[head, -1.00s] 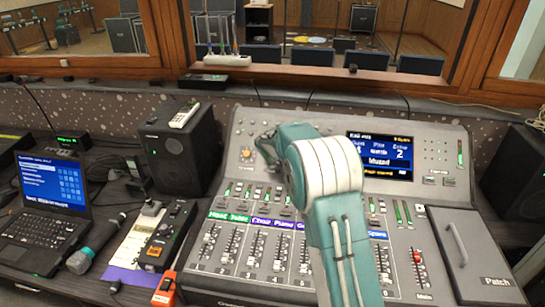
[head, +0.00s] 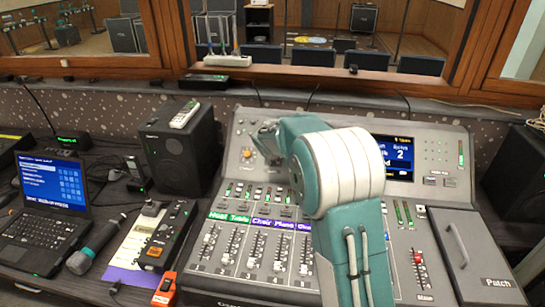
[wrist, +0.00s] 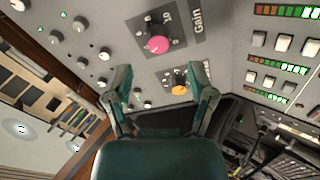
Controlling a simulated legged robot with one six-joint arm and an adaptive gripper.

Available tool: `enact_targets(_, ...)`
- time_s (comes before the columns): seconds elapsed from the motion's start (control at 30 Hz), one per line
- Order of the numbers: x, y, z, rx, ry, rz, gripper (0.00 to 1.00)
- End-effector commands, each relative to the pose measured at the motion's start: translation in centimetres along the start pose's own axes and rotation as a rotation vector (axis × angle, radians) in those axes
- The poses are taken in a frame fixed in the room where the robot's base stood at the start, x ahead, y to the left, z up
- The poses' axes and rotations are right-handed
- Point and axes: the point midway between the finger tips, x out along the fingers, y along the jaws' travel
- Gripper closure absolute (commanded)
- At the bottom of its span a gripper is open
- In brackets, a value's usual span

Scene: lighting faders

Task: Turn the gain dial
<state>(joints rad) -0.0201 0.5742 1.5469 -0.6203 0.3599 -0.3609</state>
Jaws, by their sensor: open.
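The gain dial (wrist: 157,43) is a pink knob on a dark square plate, with the word "Gain" printed beside it, in the upper middle of the wrist view. In the head view my arm hides it. My gripper (wrist: 160,82) is open and empty, its two green fingers spread apart below the pink knob in the wrist picture. The fingers appear clear of the knob. In the head view my gripper (head: 265,137) is over the upper left of the mixing console (head: 205,273), mostly behind my arm.
An orange dial (wrist: 180,90) shows between the fingers, and also in the head view (head: 247,153). Small knobs (wrist: 80,24) and lit button rows (wrist: 283,43) flank the gain dial. A black speaker (head: 180,150) stands left of the console; a screen (head: 398,158) is partly behind my arm.

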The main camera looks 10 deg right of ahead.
Motion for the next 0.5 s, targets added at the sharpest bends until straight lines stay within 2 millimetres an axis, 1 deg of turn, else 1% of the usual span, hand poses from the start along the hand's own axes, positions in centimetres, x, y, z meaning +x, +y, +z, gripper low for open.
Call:
enact_targets(0.03, -1.1, 0.1, -0.1, 0.000, 0.002, 0.001, 0.29)
enact_targets(0.2, -4.0, 0.0, -0.1, 0.001, 0.001, 0.001, 0.29)
enact_targets(0.33, -5.3, -0.1, -0.1, 0.000, 0.001, 0.000, 0.29)
enact_targets(0.5, -5.9, -0.1, -0.1, 0.000, -0.001, -0.002, 0.29)
